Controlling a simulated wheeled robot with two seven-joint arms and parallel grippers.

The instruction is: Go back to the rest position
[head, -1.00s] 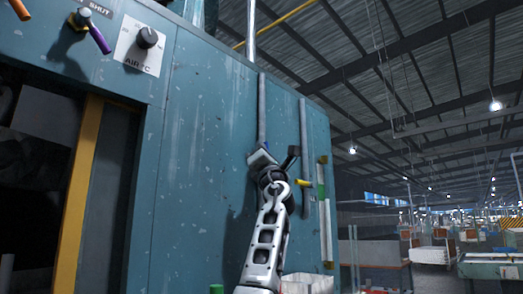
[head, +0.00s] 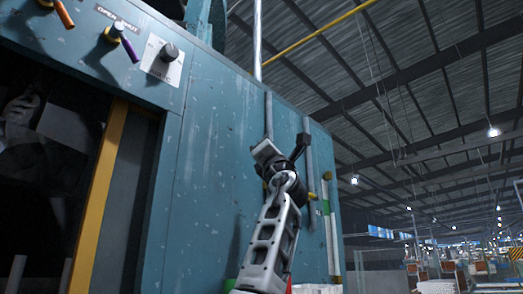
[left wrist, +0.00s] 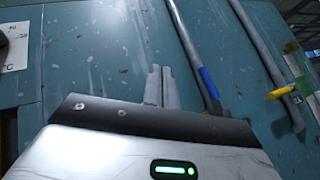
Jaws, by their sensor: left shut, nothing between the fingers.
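My left arm rises from the bottom middle of the head view, and its wrist is in front of the teal cabinet (head: 215,130). The fingers there are hidden or too small to make out. In the left wrist view my left gripper (left wrist: 160,75) is shut and empty, its two pale fingertips together in front of the teal panel. My right gripper is not in view.
Two grey vertical pipes (left wrist: 262,50) run on the panel; one has a blue-banded part (left wrist: 208,82), and a yellow handle (left wrist: 280,92) sits at the right. A dial (head: 168,52) and levers (head: 122,32) are at upper left. Open hall space lies right.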

